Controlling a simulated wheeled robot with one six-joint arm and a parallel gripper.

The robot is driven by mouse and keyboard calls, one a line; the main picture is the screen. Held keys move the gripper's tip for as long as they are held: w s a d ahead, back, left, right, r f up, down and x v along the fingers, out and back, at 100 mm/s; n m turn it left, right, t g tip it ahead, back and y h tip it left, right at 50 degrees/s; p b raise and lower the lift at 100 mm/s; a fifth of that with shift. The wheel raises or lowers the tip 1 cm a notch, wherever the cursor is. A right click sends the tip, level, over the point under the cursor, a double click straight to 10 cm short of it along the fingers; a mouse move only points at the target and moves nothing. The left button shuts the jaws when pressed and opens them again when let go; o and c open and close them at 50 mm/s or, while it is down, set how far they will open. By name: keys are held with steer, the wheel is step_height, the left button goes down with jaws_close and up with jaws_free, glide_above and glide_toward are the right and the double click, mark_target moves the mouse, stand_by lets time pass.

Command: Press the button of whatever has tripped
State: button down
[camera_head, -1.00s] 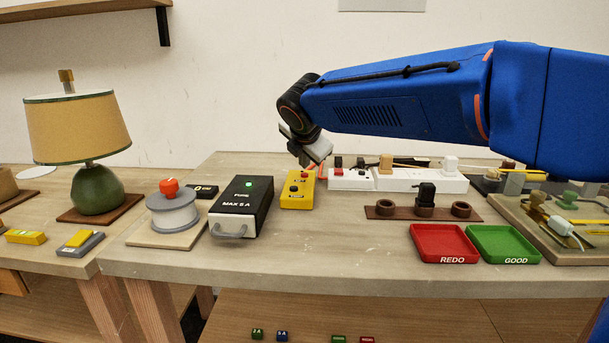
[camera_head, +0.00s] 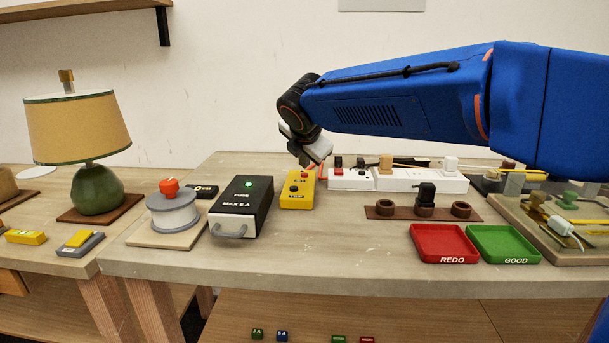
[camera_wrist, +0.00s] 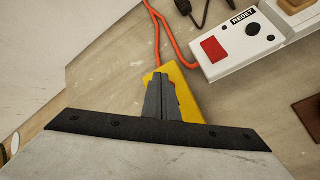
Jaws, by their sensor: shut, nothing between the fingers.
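My gripper (camera_head: 305,163) is shut and empty. In the head view it is at the back end of a yellow box (camera_head: 297,202) with a red button and a darker control on top. In the wrist view the closed fingers (camera_wrist: 158,78) point down over the yellow box (camera_wrist: 187,82) and hide much of its top; I cannot tell whether they touch it. A white power strip (camera_head: 350,182) stands just right of it; the wrist view shows its red switch (camera_wrist: 213,49) and black RESET button (camera_wrist: 252,28). A black fuse box (camera_head: 242,208), marked MAX 5 A, shows a lit green light.
A grey drum with an orange-red knob (camera_head: 169,187) and an unlit lamp (camera_head: 80,125) stand left. A red REDO tray (camera_head: 443,260) and a green GOOD tray (camera_head: 505,260) lie front right. A brown holder (camera_head: 385,211) sits behind them. An orange cord (camera_wrist: 170,35) runs behind the yellow box.

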steer(key=shift+f, duration=0.1)
steer(key=shift+f, duration=0.35)
steer(key=shift+f, duration=0.35)
stand_by(0.8)
stand_by(0.3)
steer(key=shift+r, duration=0.8)
steer(key=shift+r, duration=0.15)
steer(key=shift+r, duration=2.35)
